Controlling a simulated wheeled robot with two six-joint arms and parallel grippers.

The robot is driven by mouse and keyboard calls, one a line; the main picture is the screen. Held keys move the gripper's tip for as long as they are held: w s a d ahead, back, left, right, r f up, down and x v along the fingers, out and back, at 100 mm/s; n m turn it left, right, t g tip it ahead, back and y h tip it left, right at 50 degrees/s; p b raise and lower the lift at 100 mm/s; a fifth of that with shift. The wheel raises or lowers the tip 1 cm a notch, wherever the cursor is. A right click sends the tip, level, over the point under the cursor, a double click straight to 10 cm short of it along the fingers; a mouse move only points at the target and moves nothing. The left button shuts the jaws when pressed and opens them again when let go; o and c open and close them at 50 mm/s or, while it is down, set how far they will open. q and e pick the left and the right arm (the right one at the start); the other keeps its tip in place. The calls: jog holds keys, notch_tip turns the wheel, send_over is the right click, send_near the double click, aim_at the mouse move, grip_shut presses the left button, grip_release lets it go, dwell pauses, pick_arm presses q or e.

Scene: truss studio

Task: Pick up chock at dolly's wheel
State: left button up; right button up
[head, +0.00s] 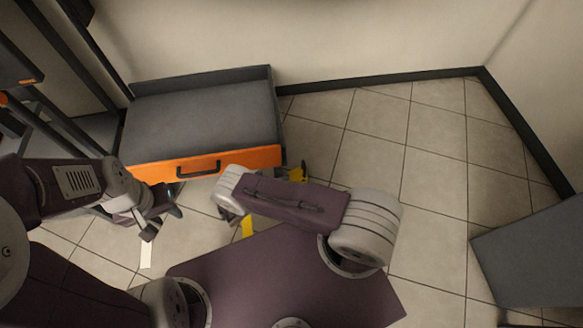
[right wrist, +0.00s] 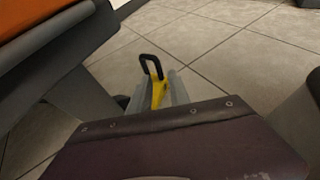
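The yellow chock (head: 297,174) shows in the head view by the dolly's front right corner, partly hidden by my right arm. In the right wrist view the chock (right wrist: 158,92), with its black loop handle, lies between the two grey fingers of my right gripper (right wrist: 159,82). I cannot tell whether the fingers press on it. My left gripper (head: 163,215) is open and empty in front of the dolly.
Tiled floor (head: 430,190) is clear to the right of the dolly. A grey flat-topped object (head: 535,260) stands at the right edge. A yellow strip (head: 247,227) and a white strip (head: 146,254) show on the floor. Dark frame bars stand at the left.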

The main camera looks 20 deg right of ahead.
aim_at(304, 172)
jog(key=b+x, duration=0.1)
jog(key=x, duration=0.3)
jog(key=shift+w+f, duration=0.15)
jog(key=b+x, duration=0.3)
jog(key=x, duration=0.1)
jog(key=shift+w+d+f+b, duration=0.2)
jog(key=shift+f+b, duration=0.1)
jog(key=shift+b, duration=0.1)
jog(key=shift+w+d, duration=0.15)
jog(key=shift+d, duration=0.1)
jog(key=shift+r, duration=0.1)
grip_shut()
dwell(0.6)
